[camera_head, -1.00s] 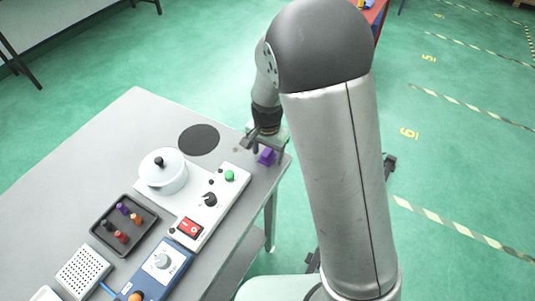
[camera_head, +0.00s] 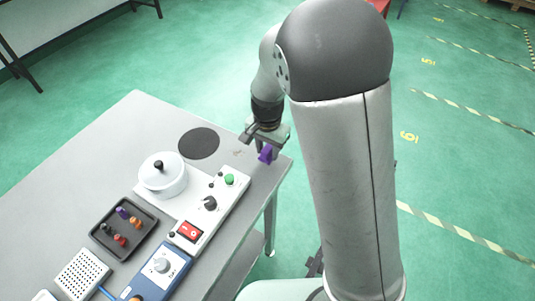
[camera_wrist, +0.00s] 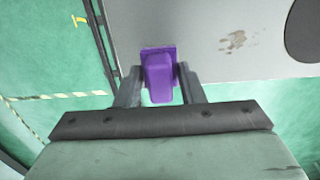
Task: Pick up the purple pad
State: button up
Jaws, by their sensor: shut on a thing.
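The purple pad (camera_head: 265,153) is near the right corner of the grey table, just under my gripper (camera_head: 260,148). In the wrist view the purple pad (camera_wrist: 159,72) is a block with a wider flat plate at its far end. It sits between the two fingers of my gripper (camera_wrist: 160,84), which are shut on it from both sides. Whether its underside touches the table top is hard to tell.
The grey table (camera_head: 110,130) holds a black disc (camera_head: 199,142), a white pot (camera_head: 162,177), a white control panel (camera_head: 226,204), a blue box (camera_head: 158,272) and a dark tray (camera_head: 108,244) with several coloured pegs. The table's edge is close beside the pad.

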jog(key=s+a+r+b, duration=0.2)
jog(key=s+a+r, duration=0.1)
jog(key=s+r, duration=0.7)
jog(key=s, duration=0.3)
jog(key=shift+s, duration=0.35)
jog(key=shift+r, duration=0.1)
